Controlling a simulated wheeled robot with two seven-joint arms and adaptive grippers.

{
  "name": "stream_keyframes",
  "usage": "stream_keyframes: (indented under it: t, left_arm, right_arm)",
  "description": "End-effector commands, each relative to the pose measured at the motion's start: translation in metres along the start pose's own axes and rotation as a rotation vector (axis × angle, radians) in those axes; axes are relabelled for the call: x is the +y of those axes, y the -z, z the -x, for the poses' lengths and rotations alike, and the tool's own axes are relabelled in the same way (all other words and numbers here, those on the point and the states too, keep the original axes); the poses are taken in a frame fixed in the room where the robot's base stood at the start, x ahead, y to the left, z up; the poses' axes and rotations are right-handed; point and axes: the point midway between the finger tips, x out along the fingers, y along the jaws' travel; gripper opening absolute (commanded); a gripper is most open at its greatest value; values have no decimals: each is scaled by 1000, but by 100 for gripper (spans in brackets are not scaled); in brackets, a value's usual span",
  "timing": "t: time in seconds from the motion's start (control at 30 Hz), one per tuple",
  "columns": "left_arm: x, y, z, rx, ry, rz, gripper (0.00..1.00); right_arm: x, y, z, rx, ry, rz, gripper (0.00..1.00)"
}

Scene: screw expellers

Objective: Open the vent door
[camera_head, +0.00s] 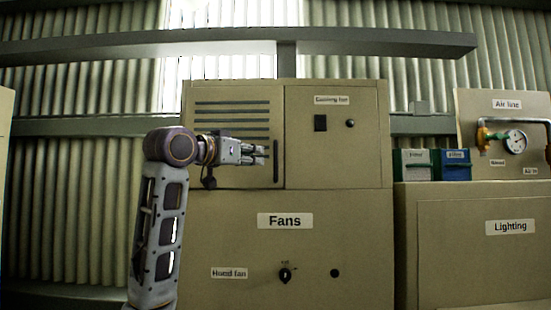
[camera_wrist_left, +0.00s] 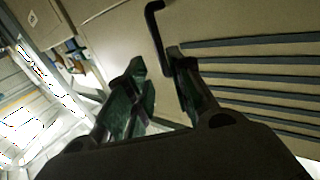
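The vent door (camera_head: 232,176) is the slatted panel at the upper left of the tan Fans cabinet, and it looks shut. Its dark vertical handle (camera_head: 276,160) is on the door's right side; the handle also shows in the left wrist view (camera_wrist_left: 155,32). My left gripper (camera_head: 262,154) is in front of the door, just left of the handle. In the left wrist view its fingers (camera_wrist_left: 158,66) are apart, with the handle near the right fingertip. I cannot tell whether they touch. My right gripper is not in view.
The Cooling fan panel (camera_head: 332,150) is right of the vent door. Below is the Fans front with a knob (camera_head: 285,275). Green (camera_head: 411,164) and blue (camera_head: 452,166) boxes stand on the Lighting cabinet (camera_head: 470,250). A gauge (camera_head: 516,142) is at the far right.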

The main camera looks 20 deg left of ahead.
Motion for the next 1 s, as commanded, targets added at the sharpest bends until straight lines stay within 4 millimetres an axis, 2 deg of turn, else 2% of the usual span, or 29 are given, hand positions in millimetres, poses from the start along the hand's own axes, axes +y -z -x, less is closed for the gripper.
stream_keyframes:
  t: [0.7, 1.0]
  left_arm:
    - [0, 1, -93, -3, 0, 1, 23]
    - [0, 1, -114, -1, 0, 1, 23]
  right_arm:
    - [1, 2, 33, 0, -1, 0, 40]
    - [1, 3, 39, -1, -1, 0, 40]
